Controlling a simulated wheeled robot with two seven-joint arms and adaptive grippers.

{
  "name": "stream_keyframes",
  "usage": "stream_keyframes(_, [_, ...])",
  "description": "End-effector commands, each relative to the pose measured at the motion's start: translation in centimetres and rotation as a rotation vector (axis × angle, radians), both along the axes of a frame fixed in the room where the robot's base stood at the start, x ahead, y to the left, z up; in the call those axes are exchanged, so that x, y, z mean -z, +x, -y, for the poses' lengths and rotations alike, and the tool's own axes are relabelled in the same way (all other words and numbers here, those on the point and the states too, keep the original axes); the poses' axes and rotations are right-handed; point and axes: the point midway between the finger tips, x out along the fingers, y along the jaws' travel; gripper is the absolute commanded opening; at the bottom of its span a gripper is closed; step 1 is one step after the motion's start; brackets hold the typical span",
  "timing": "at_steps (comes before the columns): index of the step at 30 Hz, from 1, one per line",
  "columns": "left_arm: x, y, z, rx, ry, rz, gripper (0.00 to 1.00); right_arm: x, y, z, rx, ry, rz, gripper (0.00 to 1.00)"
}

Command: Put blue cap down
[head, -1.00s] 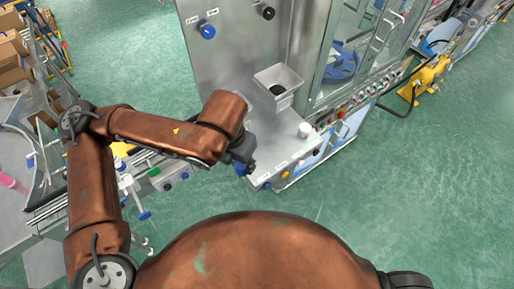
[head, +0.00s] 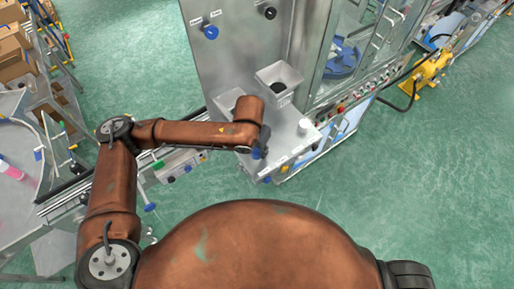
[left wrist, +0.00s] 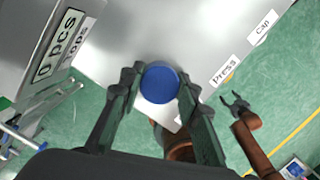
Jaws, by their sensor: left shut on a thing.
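The blue cap (left wrist: 159,83) is held between the two fingertips of my left gripper (left wrist: 158,85) in the left wrist view. The gripper is shut on it. In the head view, the left gripper (head: 256,150) is over the front left part of the steel ledge (head: 283,152), partly hidden by my arm. In the left wrist view, the cap appears over the bare steel surface near its front edge; I cannot tell whether it touches. My right gripper (left wrist: 236,103) shows at the right of that view, empty with fingers apart, over the floor.
A steel hopper (head: 279,77) stands at the back of the ledge. A white cylinder (head: 304,126) stands at its right. Labels reading "Press" (left wrist: 225,71) and "Cap" (left wrist: 263,28) line the front edge. A "0 pcs" label (left wrist: 57,45) is on a nearby panel.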

Motion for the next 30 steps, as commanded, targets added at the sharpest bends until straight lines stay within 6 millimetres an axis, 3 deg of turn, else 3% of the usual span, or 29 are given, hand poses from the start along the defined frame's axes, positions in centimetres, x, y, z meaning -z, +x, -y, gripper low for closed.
stream_keyframes(12, [0.66,-0.01,-0.01,0.0,0.0,0.0,0.22,0.0,0.07,-0.52,0.001,0.005,0.001,0.51])
stream_keyframes(13, [0.69,-0.01,0.0,0.0,-0.001,0.001,0.31,0.0,0.08,-0.53,0.001,0.005,0.001,0.51])
stream_keyframes(20, [0.63,-0.02,0.0,0.0,0.0,0.0,0.47,-0.02,0.1,-0.51,0.001,0.005,0.001,0.51])
stream_keyframes(30, [0.32,-0.01,0.02,0.001,0.0,0.001,0.48,-0.09,0.12,-0.45,0.002,0.005,0.002,0.51])
